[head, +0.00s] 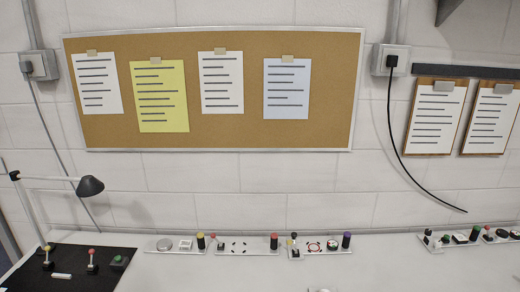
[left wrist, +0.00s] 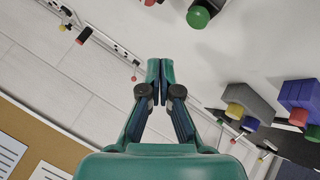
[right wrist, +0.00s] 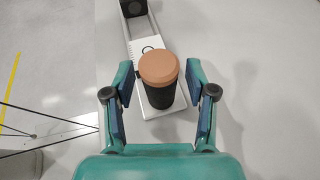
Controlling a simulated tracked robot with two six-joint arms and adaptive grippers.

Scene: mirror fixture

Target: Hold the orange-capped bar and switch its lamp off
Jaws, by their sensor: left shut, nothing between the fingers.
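The orange-capped bar (right wrist: 160,102) shows in the right wrist view as a white strip. A black post with an orange cap (right wrist: 159,67) stands on its near end. A circle mark is on the strip beyond the post, and a dark square part (right wrist: 133,8) is at the far end, cut by the frame edge. I cannot tell whether a lamp is lit. My right gripper (right wrist: 162,100) is open, its fingers on either side of the post with gaps on both sides. My left gripper (left wrist: 153,80) is shut and empty. Neither gripper shows in the head view.
Several other bars with coloured caps, such as this one (head: 318,250), line the back of the table. A black mat (head: 95,258) with small coloured-knob parts and a desk lamp (head: 90,185) are at left. A green-capped post (left wrist: 200,15) shows near my left gripper.

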